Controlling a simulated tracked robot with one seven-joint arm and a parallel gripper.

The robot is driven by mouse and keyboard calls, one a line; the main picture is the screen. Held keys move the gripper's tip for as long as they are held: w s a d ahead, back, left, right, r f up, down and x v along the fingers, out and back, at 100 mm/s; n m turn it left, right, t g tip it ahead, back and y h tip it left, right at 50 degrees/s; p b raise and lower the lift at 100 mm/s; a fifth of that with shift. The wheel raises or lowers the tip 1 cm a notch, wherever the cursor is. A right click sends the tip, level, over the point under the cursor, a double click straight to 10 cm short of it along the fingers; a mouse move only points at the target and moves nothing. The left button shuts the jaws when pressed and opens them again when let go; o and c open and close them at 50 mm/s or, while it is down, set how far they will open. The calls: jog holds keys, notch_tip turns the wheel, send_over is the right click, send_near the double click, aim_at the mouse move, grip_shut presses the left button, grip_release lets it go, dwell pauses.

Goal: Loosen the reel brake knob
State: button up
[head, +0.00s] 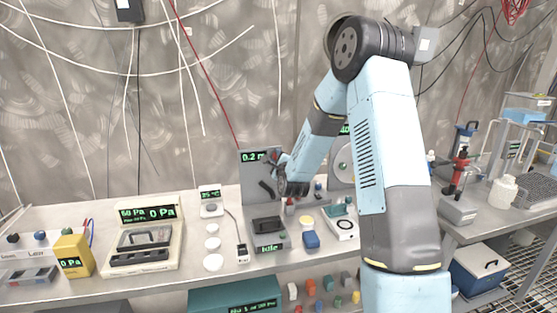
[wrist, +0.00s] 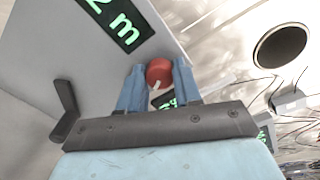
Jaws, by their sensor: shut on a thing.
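The reel brake knob (wrist: 159,72) is a round red knob with a pale mark, on a grey panel (wrist: 65,45) with a green "2 m" display. In the wrist view it sits between the two blue fingers of my gripper (wrist: 158,84), which is shut on it. In the head view my gripper (head: 277,163) reaches left to the face of the upright panel (head: 249,190), whose display (head: 254,157) begins "0.2". There the knob is mostly hidden by the gripper, and part of the display is covered.
A black crank handle (wrist: 65,105) sticks out of the same panel beside my gripper; it also shows in the head view (head: 267,188). The bench (head: 195,258) below carries a black tray (head: 267,224), a blue block (head: 311,240) and several small devices.

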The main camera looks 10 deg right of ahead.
jog(key=n, duration=3)
jog(key=shift+s+f, duration=0.1)
jog(key=shift+f, duration=0.2)
jog(key=o, duration=1)
jog(key=shift+r, duration=0.1)
jog(key=shift+o, duration=0.2)
